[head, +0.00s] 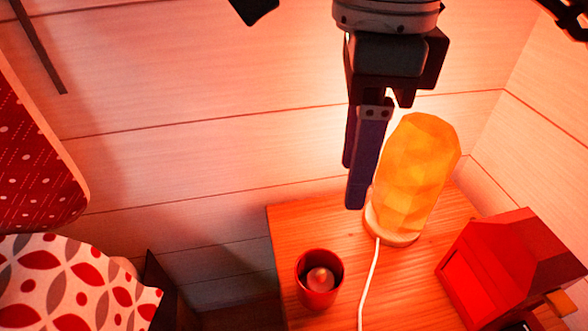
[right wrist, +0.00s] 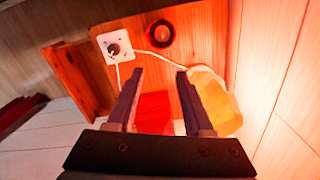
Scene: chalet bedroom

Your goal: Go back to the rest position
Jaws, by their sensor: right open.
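My right gripper (head: 353,185) hangs pointing down in the head view, above the back of the wooden bedside table (head: 330,222) and just left of the glowing orange lamp (head: 418,172). In the right wrist view its two fingers (right wrist: 160,72) are spread apart with nothing held between them. The lamp also shows in the right wrist view (right wrist: 216,105), close beside one finger. No touch between them can be made out. My left gripper cannot be made out in either view.
A red cup (head: 318,290) with something round inside stands at the table's front left. A red house-shaped object (head: 510,265) is at the right. A white cable (head: 370,285) runs from the lamp; a white socket plate (right wrist: 115,45) shows. A patterned pillow (head: 75,285) is at left.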

